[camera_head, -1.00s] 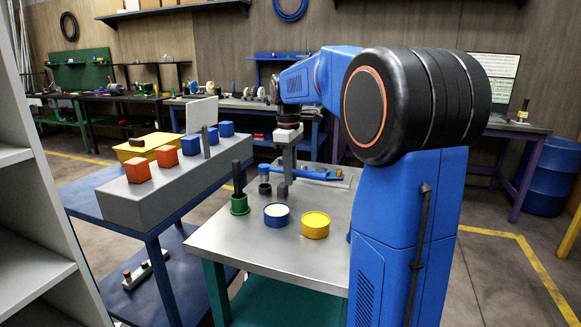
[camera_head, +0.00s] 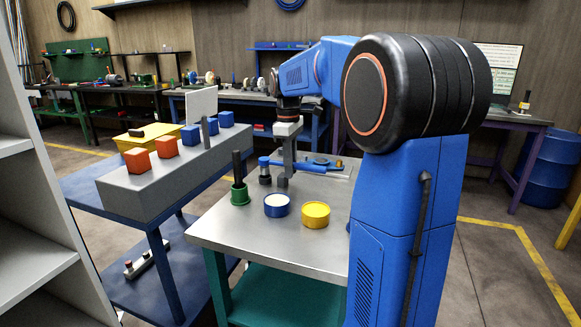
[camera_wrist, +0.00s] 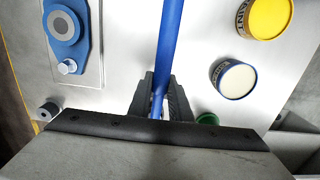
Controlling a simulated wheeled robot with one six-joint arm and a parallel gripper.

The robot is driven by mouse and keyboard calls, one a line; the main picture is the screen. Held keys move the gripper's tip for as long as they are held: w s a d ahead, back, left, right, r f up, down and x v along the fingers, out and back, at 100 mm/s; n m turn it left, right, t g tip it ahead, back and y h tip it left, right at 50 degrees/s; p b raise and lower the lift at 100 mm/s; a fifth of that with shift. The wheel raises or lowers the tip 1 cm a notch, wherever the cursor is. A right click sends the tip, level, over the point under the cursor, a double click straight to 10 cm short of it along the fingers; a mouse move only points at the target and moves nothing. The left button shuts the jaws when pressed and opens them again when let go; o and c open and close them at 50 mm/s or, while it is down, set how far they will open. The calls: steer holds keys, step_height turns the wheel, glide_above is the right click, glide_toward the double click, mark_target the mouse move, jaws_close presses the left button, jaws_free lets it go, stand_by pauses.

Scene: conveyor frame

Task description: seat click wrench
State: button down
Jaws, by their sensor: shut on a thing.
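The wrench (camera_head: 310,170) is a blue bar lying nearly level low over the steel table. My gripper (camera_head: 284,182) is shut on it and points down. In the wrist view the blue handle (camera_wrist: 170,40) runs up from between my black fingers (camera_wrist: 158,100). In the head view a blue cylindrical end (camera_head: 263,161) stands left of my gripper, directly above a dark cylinder (camera_head: 265,179); I cannot tell whether they are joined. That end is hidden in the wrist view. A blue ring-shaped part (camera_wrist: 65,28) with a small knob lies on a pale plate (camera_wrist: 92,75).
A green pot (camera_head: 239,197) holding a dark rod, a blue pot (camera_head: 276,206) and a yellow pot (camera_head: 316,214) stand toward the front. A small dark cylinder (camera_wrist: 47,111) shows at left in the wrist view. A grey block with coloured cubes (camera_head: 155,187) stands left.

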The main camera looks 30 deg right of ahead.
steer(key=shift+f, duration=1.45)
steer(key=c, duration=1.5)
jaws_free()
steer(key=shift+c, duration=0.2)
steer(key=shift+r, duration=0.1)
step_height(320, 180, up, 17)
steer(key=shift+w+a, duration=0.2)
steer(key=shift+w, duration=0.05)
steer(key=shift+r, duration=0.1)
